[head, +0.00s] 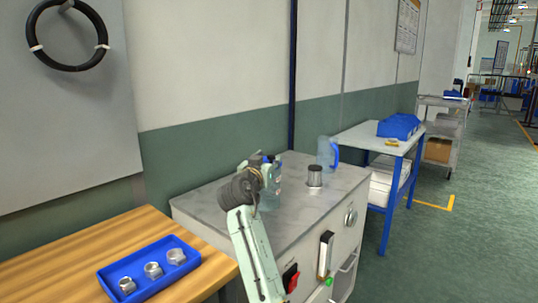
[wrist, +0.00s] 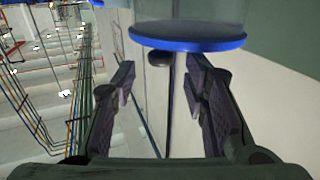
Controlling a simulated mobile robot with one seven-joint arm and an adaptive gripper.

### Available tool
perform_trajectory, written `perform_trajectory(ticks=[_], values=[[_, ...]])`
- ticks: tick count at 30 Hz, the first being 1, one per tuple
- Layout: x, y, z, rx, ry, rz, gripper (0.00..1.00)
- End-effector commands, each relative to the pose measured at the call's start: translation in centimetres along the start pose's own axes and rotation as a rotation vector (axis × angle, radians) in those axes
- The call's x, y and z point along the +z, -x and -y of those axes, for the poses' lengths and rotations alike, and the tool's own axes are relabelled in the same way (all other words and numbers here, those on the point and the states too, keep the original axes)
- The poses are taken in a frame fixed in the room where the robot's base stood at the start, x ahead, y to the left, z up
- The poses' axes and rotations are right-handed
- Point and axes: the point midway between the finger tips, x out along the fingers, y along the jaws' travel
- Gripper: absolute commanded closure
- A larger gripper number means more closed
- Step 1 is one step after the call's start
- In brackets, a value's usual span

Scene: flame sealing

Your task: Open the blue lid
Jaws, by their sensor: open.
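In the wrist view, which looks upside down, the blue lid (wrist: 188,37) is a round disc at the end of a clear container (wrist: 200,10). My gripper (wrist: 160,70) is open and empty, its two dark fingers apart with the lid ahead of them in the picture. I cannot tell the exact gap to the lid.
A blue tray (head: 140,267) with metal nuts lies on the wooden table (head: 60,262). The cabinet's front right top is clear.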

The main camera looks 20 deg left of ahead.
Motion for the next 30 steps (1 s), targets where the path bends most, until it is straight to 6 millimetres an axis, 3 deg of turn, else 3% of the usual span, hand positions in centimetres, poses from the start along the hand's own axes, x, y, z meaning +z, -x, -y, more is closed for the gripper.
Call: perform_trajectory(ticks=[6,15,30], values=[[-0.1,-2.0,0.0,0.000,0.001,0.000,0.60],[0.0,-2.2,0.0,-0.001,0.000,-0.001,0.60],[0.0,-2.2,0.0,-0.001,0.000,-0.001,0.92]])
